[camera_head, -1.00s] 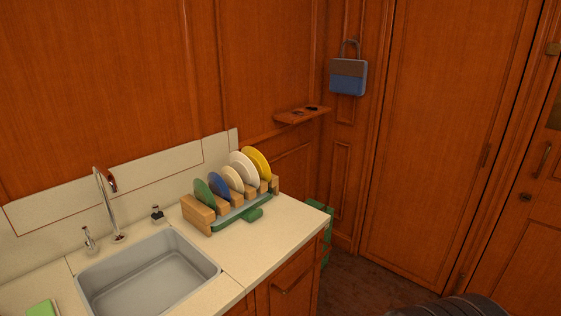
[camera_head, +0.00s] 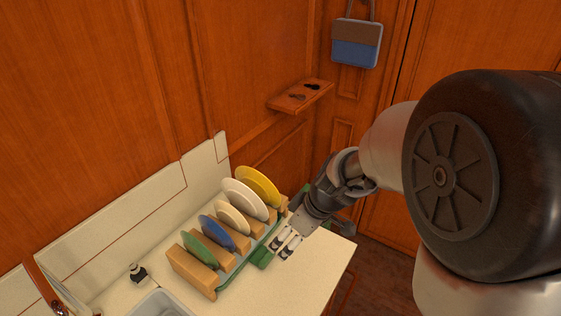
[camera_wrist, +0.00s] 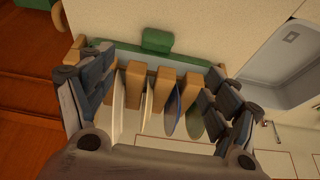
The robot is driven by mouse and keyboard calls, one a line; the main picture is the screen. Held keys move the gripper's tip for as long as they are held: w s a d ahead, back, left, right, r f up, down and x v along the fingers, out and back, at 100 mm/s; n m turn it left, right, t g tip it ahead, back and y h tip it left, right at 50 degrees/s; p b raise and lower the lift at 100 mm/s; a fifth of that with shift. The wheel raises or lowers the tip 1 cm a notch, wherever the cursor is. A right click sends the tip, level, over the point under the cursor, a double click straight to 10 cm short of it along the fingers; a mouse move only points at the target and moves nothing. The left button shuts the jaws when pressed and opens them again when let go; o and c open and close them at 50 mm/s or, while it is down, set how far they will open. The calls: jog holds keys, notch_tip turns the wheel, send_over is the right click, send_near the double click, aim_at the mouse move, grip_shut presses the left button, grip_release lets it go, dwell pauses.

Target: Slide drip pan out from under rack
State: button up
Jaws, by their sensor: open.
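The drip pan (camera_head: 262,259) is green with a greyish inside and a tab on its front edge. It lies on the counter under the wooden dish rack (camera_head: 190,273), its front rim and tab showing. The rack holds several plates upright, including a yellow plate (camera_head: 257,187) and a blue plate (camera_head: 217,233). My gripper (camera_head: 287,243) is open and empty, above the counter close to the tab. In the wrist view the fingers of my gripper (camera_wrist: 155,90) spread either side of the rack blocks, with the green tab (camera_wrist: 156,40) beyond them. I cannot tell its exact height.
A wall shelf (camera_head: 301,97) and a hanging blue-brown bag (camera_head: 357,42) are at the back. Bare counter (camera_head: 318,262) lies in front of the pan's right end.

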aim_at(270, 257)
jog(key=b+x, duration=0.5)
jog(key=x, duration=1.3)
jog(key=shift+w, duration=0.15)
jog(key=shift+d, duration=0.1)
jog(key=c, duration=1.3)
